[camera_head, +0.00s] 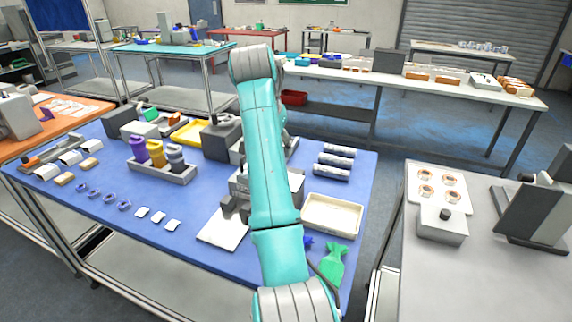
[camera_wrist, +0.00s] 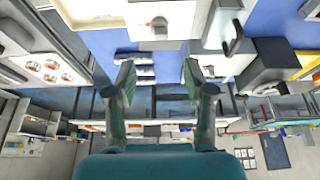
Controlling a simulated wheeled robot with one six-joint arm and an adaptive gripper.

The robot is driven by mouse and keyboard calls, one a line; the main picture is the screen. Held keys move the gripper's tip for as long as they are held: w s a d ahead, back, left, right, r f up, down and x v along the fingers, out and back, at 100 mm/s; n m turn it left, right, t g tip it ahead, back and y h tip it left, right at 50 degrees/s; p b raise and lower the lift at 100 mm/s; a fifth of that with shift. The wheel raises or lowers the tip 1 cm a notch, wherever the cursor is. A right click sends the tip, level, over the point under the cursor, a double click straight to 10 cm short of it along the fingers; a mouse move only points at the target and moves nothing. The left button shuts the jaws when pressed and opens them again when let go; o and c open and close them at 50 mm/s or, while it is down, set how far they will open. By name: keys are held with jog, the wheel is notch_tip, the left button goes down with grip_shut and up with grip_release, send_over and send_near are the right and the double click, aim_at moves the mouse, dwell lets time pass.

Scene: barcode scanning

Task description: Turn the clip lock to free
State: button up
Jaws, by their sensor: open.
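My gripper (camera_wrist: 158,78) is open and empty in the wrist view, its two green-tipped fingers apart above the blue table. A pale grey fixture with a small round knob (camera_wrist: 158,22) is at the top of the wrist view, beyond the gap between the fingers. To its right is a pale block with a black hooked handle (camera_wrist: 233,40). I cannot tell which of these is the clip lock, or its setting. In the head view my arm covers much of the grey fixture (camera_head: 288,184), and the gripper cannot be made out.
A green pouch (camera_head: 332,265) lies near the front edge. Blue table shows between them.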

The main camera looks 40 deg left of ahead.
jog(key=x, duration=0.9)
jog(key=shift+w+f, duration=0.1)
jog(key=shift+f, duration=0.15)
grip_shut()
